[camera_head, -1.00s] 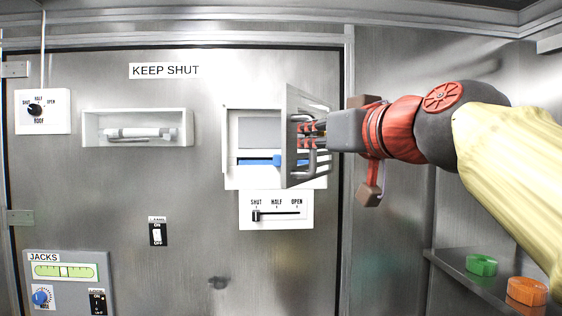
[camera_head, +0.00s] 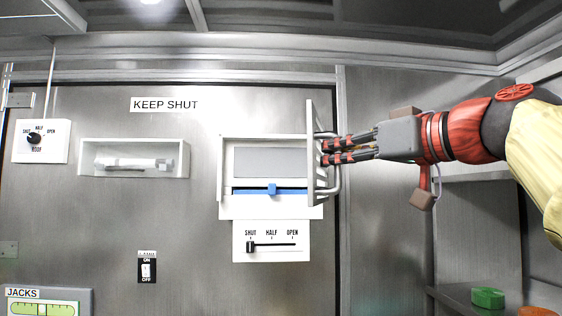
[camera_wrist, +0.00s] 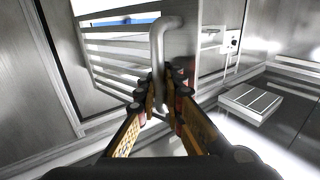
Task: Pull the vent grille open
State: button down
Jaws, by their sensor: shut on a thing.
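The vent grille (camera_head: 310,150) is a grey metal panel hinged at the right side of a white wall frame (camera_head: 228,205). It stands swung out from the wall, seen nearly edge-on in the head view. The frame's inside shows a grey panel and a blue slide bar (camera_head: 290,190). My gripper (camera_head: 326,150) is to the right of the grille, shut on its bent handle (camera_head: 334,182). In the wrist view the grille's slats (camera_wrist: 112,48) show at upper left, and the handle (camera_wrist: 158,50) runs down between my fingers (camera_wrist: 162,100).
A slider plate (camera_head: 271,252) marked SHUT, HALF, OPEN sits below the vent, its knob at SHUT. A shelf with a green object (camera_head: 488,298) is at lower right.

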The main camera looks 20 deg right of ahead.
jog(key=s+d+n+g+y+p, duration=0.2)
jog(key=d+y, duration=0.3)
jog(key=d, duration=0.3)
jog(key=shift+s+d+f+n+g+p, duration=0.2)
jog(key=shift+n+g+p, duration=0.1)
jog(key=shift+n, duration=0.6)
jog(key=c, duration=2.2)
grip_release()
jog(key=shift+s+r, duration=0.1)
jog(key=shift+s, duration=0.2)
jog(key=shift+o, duration=1.2)
jog(key=shift+r, duration=0.1)
jog(key=v, duration=1.2)
jog(key=shift+w, duration=0.1)
